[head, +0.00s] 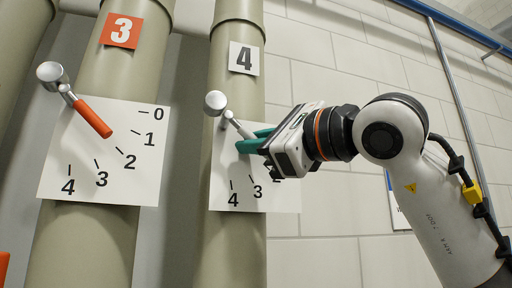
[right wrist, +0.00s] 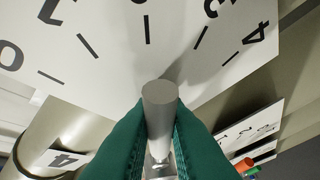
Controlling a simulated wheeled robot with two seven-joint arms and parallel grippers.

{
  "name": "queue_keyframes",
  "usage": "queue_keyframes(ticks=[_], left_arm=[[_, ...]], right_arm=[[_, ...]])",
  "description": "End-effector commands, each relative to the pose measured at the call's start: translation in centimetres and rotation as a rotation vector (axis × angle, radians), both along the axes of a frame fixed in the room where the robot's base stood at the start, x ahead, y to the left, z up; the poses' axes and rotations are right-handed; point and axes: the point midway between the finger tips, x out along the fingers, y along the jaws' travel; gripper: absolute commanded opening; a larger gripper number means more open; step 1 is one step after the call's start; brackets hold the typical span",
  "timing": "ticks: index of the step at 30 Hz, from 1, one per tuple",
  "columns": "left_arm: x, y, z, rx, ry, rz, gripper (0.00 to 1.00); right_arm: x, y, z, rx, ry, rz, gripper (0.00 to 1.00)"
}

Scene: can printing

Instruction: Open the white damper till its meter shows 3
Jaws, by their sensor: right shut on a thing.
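The white damper's handle (head: 235,122) is on the pipe marked 4, with a round metal knob (head: 215,102) at its upper end. My right gripper (head: 253,142) has teal fingers shut on this handle. In the right wrist view the pale handle (right wrist: 158,110) stands between the two teal fingers (right wrist: 158,150). Its meter is a white plate (head: 222,172) behind it. In the right wrist view the plate is upside down, and the handle's end lies close to the line of the 2 mark (right wrist: 147,28). In the head view the gripper hides part of the scale. My left gripper is not in view.
To the left, an orange damper handle (head: 92,118) with its own white meter plate (head: 60,180) is on the pipe marked 3 (head: 122,31); it points near 2. A tiled wall (head: 330,215) is behind. The space below my right gripper looks clear.

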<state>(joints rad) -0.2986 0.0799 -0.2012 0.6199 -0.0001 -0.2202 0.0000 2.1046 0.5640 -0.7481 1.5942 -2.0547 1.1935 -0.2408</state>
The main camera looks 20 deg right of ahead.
Motion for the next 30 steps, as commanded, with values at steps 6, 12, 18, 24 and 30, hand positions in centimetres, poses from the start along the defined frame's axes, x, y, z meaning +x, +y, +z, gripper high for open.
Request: queue_keyframes(ticks=[6, 12, 18, 24, 30], left_arm=[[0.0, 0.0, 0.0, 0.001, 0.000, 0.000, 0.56], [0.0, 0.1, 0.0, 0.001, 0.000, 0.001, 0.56], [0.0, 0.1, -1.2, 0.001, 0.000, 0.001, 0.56], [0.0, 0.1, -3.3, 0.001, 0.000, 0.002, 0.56], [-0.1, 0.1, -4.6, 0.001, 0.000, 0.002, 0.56]], right_arm=[[0.0, 0.1, -0.1, -0.002, 0.004, 0.001, 0.22], [0.0, 0.0, -0.1, -0.001, 0.002, 0.001, 0.22], [-1.5, -0.9, -0.7, 0.000, -0.001, 0.001, 0.22], [-5.2, -3.1, -1.5, 0.000, -0.003, 0.000, 0.22], [-8.4, -5.0, -2.1, -0.001, -0.001, 0.000, 0.22]])
